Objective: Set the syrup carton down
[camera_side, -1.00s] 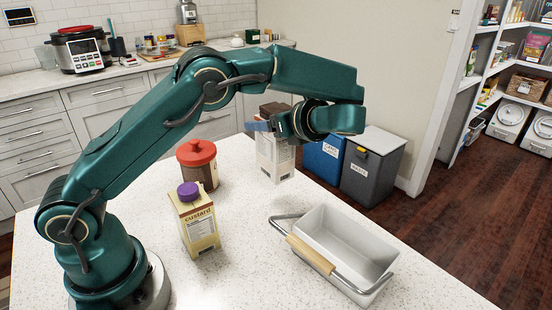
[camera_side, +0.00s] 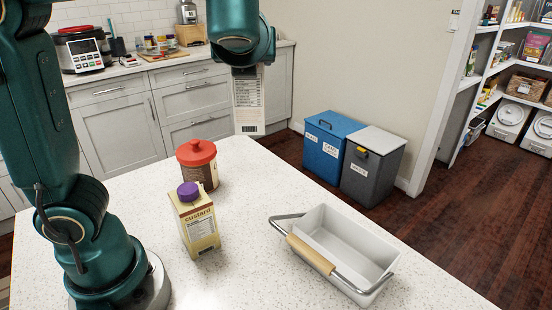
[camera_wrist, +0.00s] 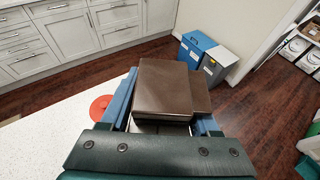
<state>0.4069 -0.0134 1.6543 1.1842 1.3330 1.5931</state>
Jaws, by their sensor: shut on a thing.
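The syrup carton is a pale box with printed panels (camera_side: 248,100) and a brown top (camera_wrist: 163,88). My gripper (camera_wrist: 166,104) is shut on it, with blue fingers on both sides of the brown top in the wrist view. In the side view the carton hangs upright below my wrist, and my arm hides its upper part and the fingers. Its lower end appears near the far edge of the speckled white counter (camera_side: 330,195), held up in the air; its exact height is hard to tell.
A custard carton with a purple cap (camera_side: 196,222) and a red-lidded jar (camera_side: 198,165) stand on the counter. A grey caddy with a wooden handle (camera_side: 345,240) stands at right, empty. Blue and grey bins (camera_side: 372,175) stand on the floor beyond. The counter between jar and caddy is clear.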

